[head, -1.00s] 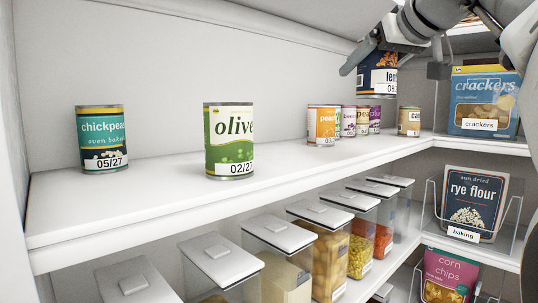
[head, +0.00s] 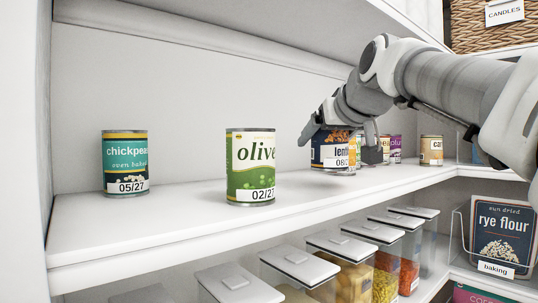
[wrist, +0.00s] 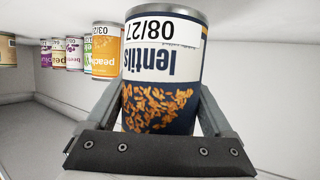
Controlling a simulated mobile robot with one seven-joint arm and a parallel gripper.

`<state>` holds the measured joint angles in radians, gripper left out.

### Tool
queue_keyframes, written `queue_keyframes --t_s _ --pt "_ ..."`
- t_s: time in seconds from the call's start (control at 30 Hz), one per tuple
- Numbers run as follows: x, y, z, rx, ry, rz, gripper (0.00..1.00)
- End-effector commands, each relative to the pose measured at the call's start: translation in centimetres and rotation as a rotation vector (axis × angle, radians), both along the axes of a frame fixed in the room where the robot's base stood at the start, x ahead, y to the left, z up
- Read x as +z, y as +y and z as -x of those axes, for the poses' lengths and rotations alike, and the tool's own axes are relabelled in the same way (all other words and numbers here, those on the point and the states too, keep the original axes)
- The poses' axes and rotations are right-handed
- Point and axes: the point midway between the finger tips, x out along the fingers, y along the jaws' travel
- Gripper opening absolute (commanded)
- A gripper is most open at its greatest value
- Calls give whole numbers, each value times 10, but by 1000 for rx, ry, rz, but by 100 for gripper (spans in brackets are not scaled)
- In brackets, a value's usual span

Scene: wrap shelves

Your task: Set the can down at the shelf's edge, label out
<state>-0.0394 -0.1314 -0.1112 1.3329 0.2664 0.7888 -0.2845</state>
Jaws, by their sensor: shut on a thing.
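The green olives can (head: 250,170) and teal chickpeas can (head: 125,165) stand on the left, labels out. Several small cans, including a tan one (head: 431,150), stand behind my gripper and to the right. Lidded containers (head: 345,262) fill the shelf below. Bare shelf lies between lentils and olives.

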Motion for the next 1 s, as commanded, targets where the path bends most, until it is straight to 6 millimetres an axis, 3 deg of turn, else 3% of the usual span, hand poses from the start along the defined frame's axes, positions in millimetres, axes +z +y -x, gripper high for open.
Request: queue_keyframes --t_s 0.2,0.63,0.67,0.73,1.0 --pt "-25 0 1 0 -2 0 6" --pt "-32 -1 0 -1 -3 0 6" --pt "-33 -1 0 0 0 0 88" --pt "-31 -1 0 0 0 0 100" --pt "-30 -1 0 0 0 0 100"
